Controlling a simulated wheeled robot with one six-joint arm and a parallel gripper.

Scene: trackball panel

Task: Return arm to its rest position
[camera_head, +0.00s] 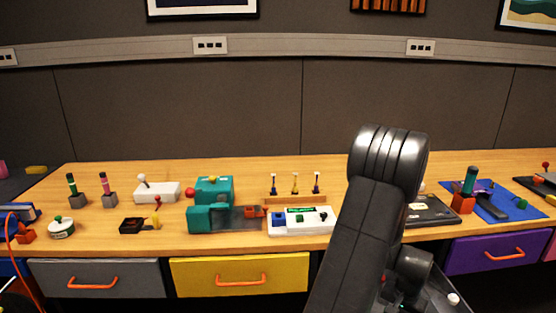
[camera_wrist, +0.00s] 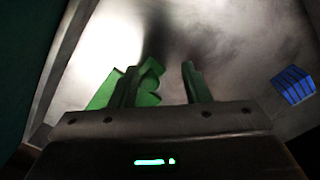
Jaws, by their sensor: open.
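My arm rises in the lower right of the head view, dark grey, bent at a rounded joint above the bench. Its upper part hides some of the bench behind it. My gripper (camera_wrist: 162,80) shows in the wrist view with its two greenish fingers apart. I see nothing held between them. Behind the fingers is a blurred, pale grey surface, too close or unclear to name. My gripper cannot be made out in the head view.
A wooden bench (camera_head: 110,235) runs across the head view. On it stand a teal machine (camera_head: 213,190), a white panel (camera_head: 290,229), a white joystick box (camera_head: 157,192) and a blue mat (camera_head: 495,212). Grey (camera_head: 60,279), yellow (camera_head: 200,280) and purple (camera_head: 470,258) drawers are below.

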